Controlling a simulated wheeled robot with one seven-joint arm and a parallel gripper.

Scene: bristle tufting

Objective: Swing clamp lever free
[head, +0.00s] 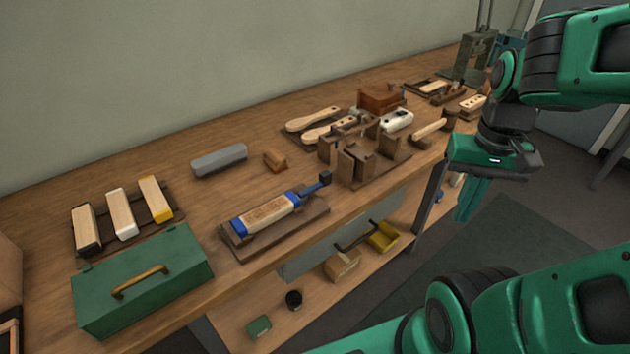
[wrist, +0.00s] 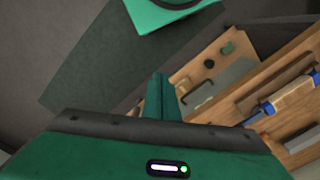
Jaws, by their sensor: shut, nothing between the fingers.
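A clamp sits on a dark wooden base (head: 286,233) near the bench's front edge. Its blue jaws grip a pale brush block (head: 265,212) with a drilled pattern. The blue clamp lever (head: 312,188) sticks out to the right and ends in a dark knob (head: 325,177). In the wrist view the brush block (wrist: 292,94) and blue clamp parts (wrist: 266,107) show at the right. My gripper (head: 464,212) is shut and empty, pointing down beyond the bench's front edge, well right of the clamp. Its closed fingers (wrist: 160,85) show in the wrist view.
A green toolbox (head: 145,285) stands left of the clamp. Wooden upright blocks (head: 357,164) stand just right of the lever. A grey block (head: 219,160) and small brown block (head: 275,159) lie behind. A drawer with a dark handle (head: 357,235) is below.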

